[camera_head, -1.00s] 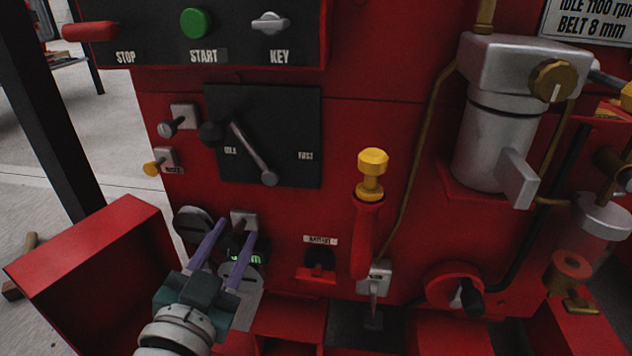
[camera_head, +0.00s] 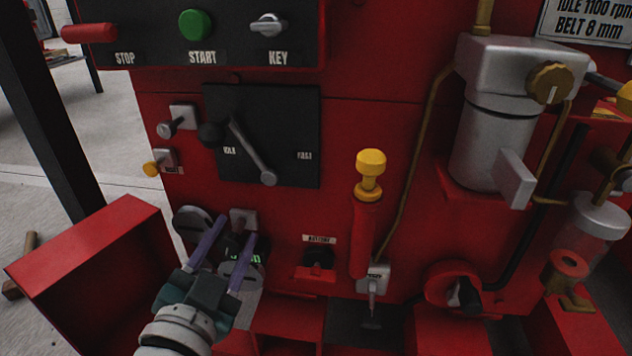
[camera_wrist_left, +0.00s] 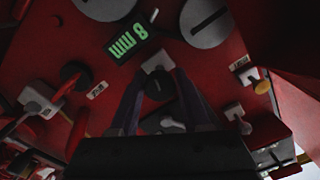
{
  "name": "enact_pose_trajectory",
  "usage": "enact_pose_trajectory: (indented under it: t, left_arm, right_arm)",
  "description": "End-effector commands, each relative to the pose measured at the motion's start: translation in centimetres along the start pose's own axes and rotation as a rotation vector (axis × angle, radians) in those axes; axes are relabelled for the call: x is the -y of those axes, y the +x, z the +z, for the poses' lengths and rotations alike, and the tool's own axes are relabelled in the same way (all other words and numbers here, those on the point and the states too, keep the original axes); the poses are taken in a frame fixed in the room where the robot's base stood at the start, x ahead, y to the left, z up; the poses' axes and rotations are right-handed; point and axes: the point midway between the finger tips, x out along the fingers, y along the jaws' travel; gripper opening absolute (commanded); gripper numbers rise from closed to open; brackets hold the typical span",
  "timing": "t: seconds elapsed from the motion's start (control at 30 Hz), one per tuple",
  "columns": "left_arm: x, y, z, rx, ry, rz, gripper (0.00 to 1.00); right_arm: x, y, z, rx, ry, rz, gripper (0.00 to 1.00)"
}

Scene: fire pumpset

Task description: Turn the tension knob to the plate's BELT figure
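The specification plate (camera_head: 590,18) at the top right reads "IDLE 1100 rpm" and "BELT 8 mm". A green display beside the dark tension knob (camera_wrist_left: 158,86) reads "8 mm" in the left wrist view (camera_wrist_left: 127,41); that picture is turned upside down. My left gripper (camera_head: 238,228) reaches in from the bottom left, with its two purple fingers either side of the knob. The fingers also straddle it in the left wrist view (camera_wrist_left: 160,82). I cannot tell whether they press on it or stand slightly apart. My right gripper is not in view.
The black throttle panel (camera_head: 290,115) with its lever is above the gripper. Round grey discs (camera_head: 193,222) sit close to the fingers. A red open guard (camera_head: 85,240) stands left. A yellow-topped handle (camera_head: 370,170) and a grey filter housing (camera_head: 490,140) are right.

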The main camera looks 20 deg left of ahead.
Motion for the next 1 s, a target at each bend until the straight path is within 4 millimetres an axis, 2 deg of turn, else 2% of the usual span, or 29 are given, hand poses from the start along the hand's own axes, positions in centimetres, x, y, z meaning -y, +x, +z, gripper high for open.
enact_pose_trajectory:
  t: [0.03,0.2,0.5,0.63,0.8,1.0]
  left_arm:
    - [0.0,0.0,0.0,0.000,0.000,0.000,0.54]
    - [0.0,0.0,0.0,0.000,-0.001,0.000,0.72]
    - [0.0,-0.5,-0.1,0.002,0.000,0.001,0.72]
    - [0.1,-2.4,-0.2,0.005,-0.001,0.004,0.72]
    - [0.1,-6.0,-0.2,0.005,-0.001,0.003,0.72]
    - [0.0,-9.1,-0.1,0.002,-0.001,0.002,0.72]
  right_arm:
    - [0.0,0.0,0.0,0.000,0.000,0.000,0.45]
    - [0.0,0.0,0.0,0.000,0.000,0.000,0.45]
    - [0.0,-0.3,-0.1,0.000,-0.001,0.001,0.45]
    - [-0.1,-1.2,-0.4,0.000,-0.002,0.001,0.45]
    - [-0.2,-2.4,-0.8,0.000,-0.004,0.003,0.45]
    - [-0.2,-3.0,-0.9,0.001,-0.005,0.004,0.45]
